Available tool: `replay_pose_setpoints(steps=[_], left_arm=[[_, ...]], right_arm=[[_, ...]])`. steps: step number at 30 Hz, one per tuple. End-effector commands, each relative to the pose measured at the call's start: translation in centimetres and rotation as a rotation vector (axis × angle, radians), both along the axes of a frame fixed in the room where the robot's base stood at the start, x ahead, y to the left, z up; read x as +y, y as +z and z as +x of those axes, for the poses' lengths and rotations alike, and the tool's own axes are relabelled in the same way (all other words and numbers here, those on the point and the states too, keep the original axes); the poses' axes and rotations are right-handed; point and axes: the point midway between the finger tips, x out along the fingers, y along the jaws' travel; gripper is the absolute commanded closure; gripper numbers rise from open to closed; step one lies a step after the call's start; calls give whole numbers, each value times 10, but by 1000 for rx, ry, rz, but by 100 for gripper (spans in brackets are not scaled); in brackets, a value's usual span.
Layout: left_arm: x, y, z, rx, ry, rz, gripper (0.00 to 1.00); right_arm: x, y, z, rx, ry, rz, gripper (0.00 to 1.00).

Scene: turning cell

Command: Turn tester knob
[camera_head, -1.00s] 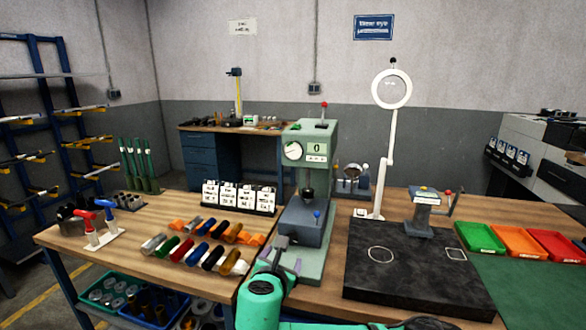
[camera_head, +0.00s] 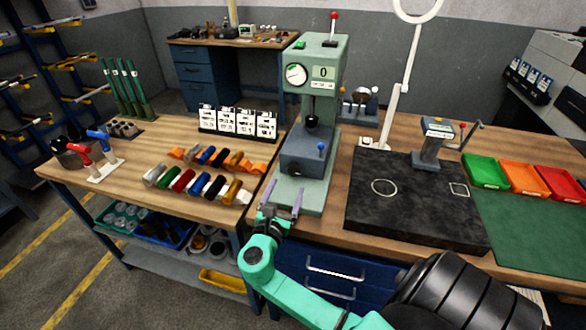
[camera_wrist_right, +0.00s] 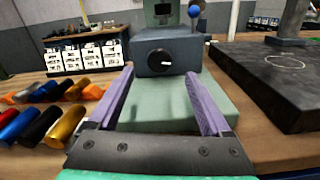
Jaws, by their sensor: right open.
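The tester (camera_head: 318,110) is a grey-green press-like machine with a round dial, a display showing 0 and a red-topped lever. A dark blue-grey block (camera_head: 303,156) sits on its base, with a blue ball lever beside it. In the right wrist view the knob (camera_wrist_right: 160,62) is a round black disc on the block's front face, with a white mark pointing right and slightly down. My right gripper (camera_head: 284,191) is open and empty over the tester's front base. Its purple fingers also show in the right wrist view (camera_wrist_right: 160,76), pointing at the block, apart from the knob. My left gripper is not in view.
Coloured cylinders (camera_head: 208,172) lie left of the tester, before a row of white cards (camera_head: 238,122). A black slab (camera_head: 415,215) lies to the right, bearing a small grey stand (camera_head: 432,145). Green, orange and red trays (camera_head: 519,178) stand farther right.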

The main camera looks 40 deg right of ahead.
Motion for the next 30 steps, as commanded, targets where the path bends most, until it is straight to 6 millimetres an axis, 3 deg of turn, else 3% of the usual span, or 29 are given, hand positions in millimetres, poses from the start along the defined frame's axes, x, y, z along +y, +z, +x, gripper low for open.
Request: replay_pose_setpoints(steps=[3, 9, 18, 20, 25, 30], left_arm=[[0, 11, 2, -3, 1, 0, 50], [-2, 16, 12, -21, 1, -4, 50], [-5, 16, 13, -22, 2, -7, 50], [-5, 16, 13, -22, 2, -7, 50], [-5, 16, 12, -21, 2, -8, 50], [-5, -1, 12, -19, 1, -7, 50]], right_arm=[[-27, 5, 19, -1, -3, -3, 17], [-56, 2, 38, -1, -1, 0, 17], [-60, 1, 42, -2, -1, 1, 17], [-60, 1, 41, -2, -1, 1, 36], [-60, 1, 41, -2, -1, 1, 100], [-60, -6, 41, -98, -1, 67, 100]])
